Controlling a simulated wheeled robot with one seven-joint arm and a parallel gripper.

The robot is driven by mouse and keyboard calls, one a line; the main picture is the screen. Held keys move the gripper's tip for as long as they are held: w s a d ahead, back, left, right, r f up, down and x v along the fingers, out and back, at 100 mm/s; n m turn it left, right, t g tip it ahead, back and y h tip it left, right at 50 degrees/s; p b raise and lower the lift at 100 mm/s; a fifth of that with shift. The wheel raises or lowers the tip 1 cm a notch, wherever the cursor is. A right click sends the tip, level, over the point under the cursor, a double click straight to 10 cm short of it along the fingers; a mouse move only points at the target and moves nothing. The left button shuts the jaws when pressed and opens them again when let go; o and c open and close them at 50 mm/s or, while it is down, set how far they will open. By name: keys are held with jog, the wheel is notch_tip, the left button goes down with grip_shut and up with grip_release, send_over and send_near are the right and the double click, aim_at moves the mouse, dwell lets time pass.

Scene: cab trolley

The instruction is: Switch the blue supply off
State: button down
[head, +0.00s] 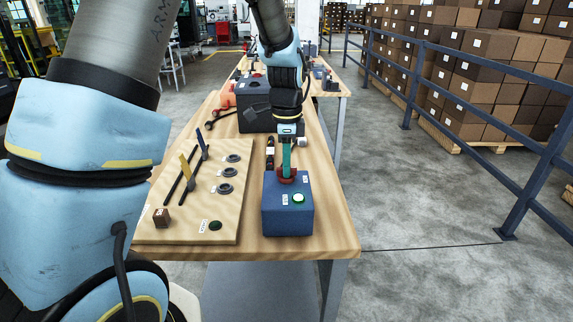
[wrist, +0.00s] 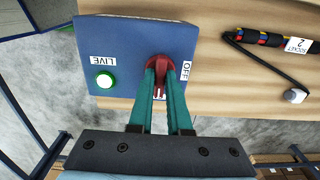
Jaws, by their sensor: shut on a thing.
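The blue supply box (head: 287,213) stands on the front right of the wooden bench. Its top carries a red rotary handle (head: 287,175) and a lit green lamp (head: 298,198). In the wrist view the blue box (wrist: 120,45) shows a LIVE label (wrist: 101,61) beside the green lamp (wrist: 105,80) and an OFF label (wrist: 186,71) beside the red handle (wrist: 158,66). My gripper (head: 287,160) reaches down from above, its teal fingers shut on the red handle; the wrist view also shows the fingers (wrist: 165,88) around it. The fingers hide part of the handle.
A wooden panel (head: 228,228) with slots, coloured levers and dark round knobs lies left of the box. A dark case (head: 252,118) stands behind. A cable (wrist: 265,60) labelled SOCKET 2 lies near the box. Blue railings (head: 465,52) and stacked cartons stand at the right.

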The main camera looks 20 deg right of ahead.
jog(key=shift+n, duration=0.3)
jog(key=n, duration=0.3)
jog(key=shift+n, duration=0.3)
jog(key=n, duration=0.4)
jog(key=shift+n, duration=0.3)
jog(key=n, duration=0.4)
jog(key=shift+p, duration=0.3)
jog(key=shift+n+p, duration=0.4)
jog(key=shift+n, duration=2.1)
jog(key=c, duration=0.9)
grip_release()
jog(key=shift+o, duration=0.2)
